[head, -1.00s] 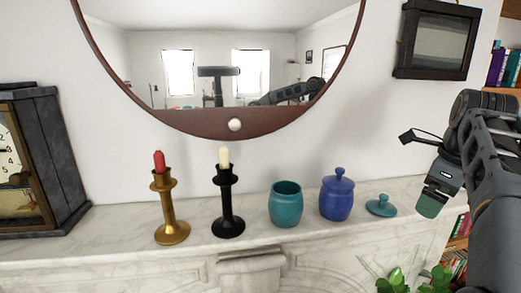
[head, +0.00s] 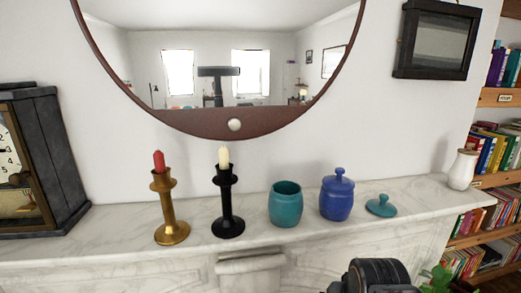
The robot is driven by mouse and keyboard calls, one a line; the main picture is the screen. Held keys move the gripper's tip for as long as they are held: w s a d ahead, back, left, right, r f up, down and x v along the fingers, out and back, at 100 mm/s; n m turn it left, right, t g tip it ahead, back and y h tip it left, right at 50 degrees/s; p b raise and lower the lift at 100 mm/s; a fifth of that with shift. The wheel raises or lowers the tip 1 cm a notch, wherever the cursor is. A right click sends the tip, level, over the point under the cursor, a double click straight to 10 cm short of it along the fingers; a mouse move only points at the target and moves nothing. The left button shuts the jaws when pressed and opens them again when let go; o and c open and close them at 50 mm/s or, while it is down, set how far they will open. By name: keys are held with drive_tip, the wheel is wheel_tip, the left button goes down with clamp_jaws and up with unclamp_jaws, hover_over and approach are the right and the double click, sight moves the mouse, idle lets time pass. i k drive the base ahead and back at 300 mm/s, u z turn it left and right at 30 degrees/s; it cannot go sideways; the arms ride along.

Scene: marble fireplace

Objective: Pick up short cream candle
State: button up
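The short cream candle (head: 224,157) stands upright in a black candlestick (head: 228,207) on the marble mantel, in the head view left of centre. My gripper is out of view. Only a dark rounded part of my arm shows at the bottom edge, right of centre, well below and to the right of the candle.
A brass candlestick (head: 170,212) with a red candle (head: 159,161) stands left of the black one. A teal jar (head: 286,205), a lidded blue jar (head: 337,197), a teal lid (head: 381,206) and a white bottle (head: 462,169) stand rightward. A clock (head: 50,160) is far left; a mirror hangs behind.

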sight(223, 152)
drive_tip(key=u, duration=0.85)
